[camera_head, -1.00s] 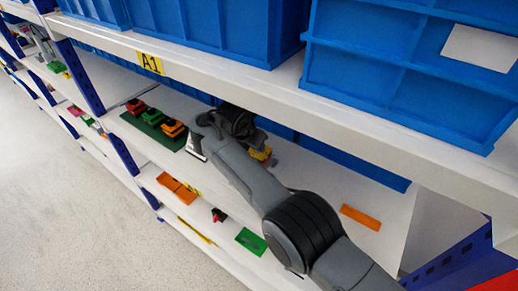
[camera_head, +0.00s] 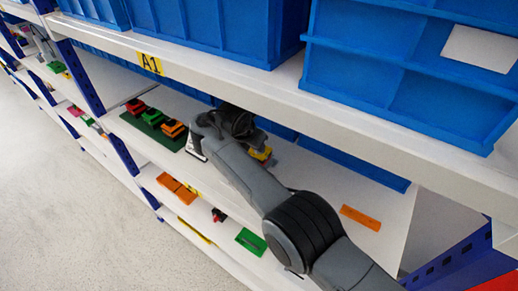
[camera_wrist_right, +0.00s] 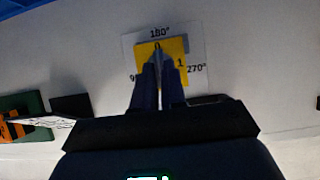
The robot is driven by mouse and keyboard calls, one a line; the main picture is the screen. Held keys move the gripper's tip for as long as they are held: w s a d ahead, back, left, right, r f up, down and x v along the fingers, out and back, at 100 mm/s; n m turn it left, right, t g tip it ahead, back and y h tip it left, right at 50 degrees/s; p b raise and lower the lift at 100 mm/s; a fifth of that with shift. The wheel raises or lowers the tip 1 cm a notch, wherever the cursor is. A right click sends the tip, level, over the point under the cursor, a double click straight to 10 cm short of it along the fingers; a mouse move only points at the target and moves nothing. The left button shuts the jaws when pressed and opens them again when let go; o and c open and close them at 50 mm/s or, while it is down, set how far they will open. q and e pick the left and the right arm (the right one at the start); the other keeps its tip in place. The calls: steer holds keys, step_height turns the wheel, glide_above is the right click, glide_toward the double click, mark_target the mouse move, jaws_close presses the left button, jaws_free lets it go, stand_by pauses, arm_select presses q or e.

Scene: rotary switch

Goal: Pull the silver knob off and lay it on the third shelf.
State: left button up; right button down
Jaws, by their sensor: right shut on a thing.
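In the right wrist view, my right gripper (camera_wrist_right: 158,72) points at a yellow square switch plate (camera_wrist_right: 178,47) on a white card with 180° and 270° marks. Its fingers are nearly together and shut on the silver knob (camera_wrist_right: 158,52), a thin grey strip mostly hidden between them. I cannot tell whether the knob is still seated on the plate. In the head view, my right arm reaches onto the shelf below the A1 beam and hides the fingertips. A yellow part (camera_head: 261,154) shows beside its wrist. My left gripper is not in view.
The A1 beam (camera_head: 225,75) and blue bins (camera_head: 410,60) are above the arm. A dark green board with red, green and orange blocks (camera_head: 153,117) lies left of my wrist. An orange strip (camera_head: 360,217) lies right. A lower shelf holds orange (camera_head: 177,188) and green (camera_head: 251,241) plates.

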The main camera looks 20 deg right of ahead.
steer(key=shift+s+f, duration=0.15)
steer(key=shift+f, duration=0.2)
steer(key=shift+r+p, duration=0.1)
steer(key=shift+p, duration=0.35)
steer(key=shift+a+r, duration=0.1)
steer(key=shift+r, duration=0.05)
stand_by(0.3)
